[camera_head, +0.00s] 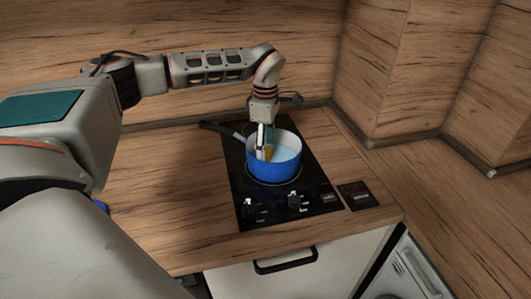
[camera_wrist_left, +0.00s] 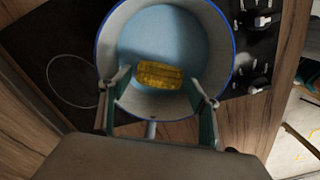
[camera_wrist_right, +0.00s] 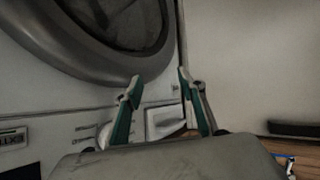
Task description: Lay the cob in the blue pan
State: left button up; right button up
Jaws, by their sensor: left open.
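The blue pan (camera_head: 272,172) stands on the black hob, its dark handle pointing to the back left. In the left wrist view the pan (camera_wrist_left: 118,40) shows a pale inside and a blue rim. The yellow cob (camera_wrist_left: 160,74) is inside the pan, near the wall on the handle side; a bit of yellow also shows in the head view (camera_head: 268,152). My left gripper (camera_head: 265,155) points down into the pan. In the left wrist view its fingers (camera_wrist_left: 158,100) are spread wide, with the cob between and beyond them, apart from both. My right gripper (camera_wrist_right: 157,85) is open and empty, away from the pan.
The black hob (camera_head: 240,188) has knobs along its front edge. A white appliance with a round door (camera_wrist_right: 110,60) is close in front of my right gripper.

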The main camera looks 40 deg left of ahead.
pick_arm(q)
notch_tip(320, 180, up, 9)
dwell(0.3)
jog(key=shift+s, duration=0.1)
dwell(0.4)
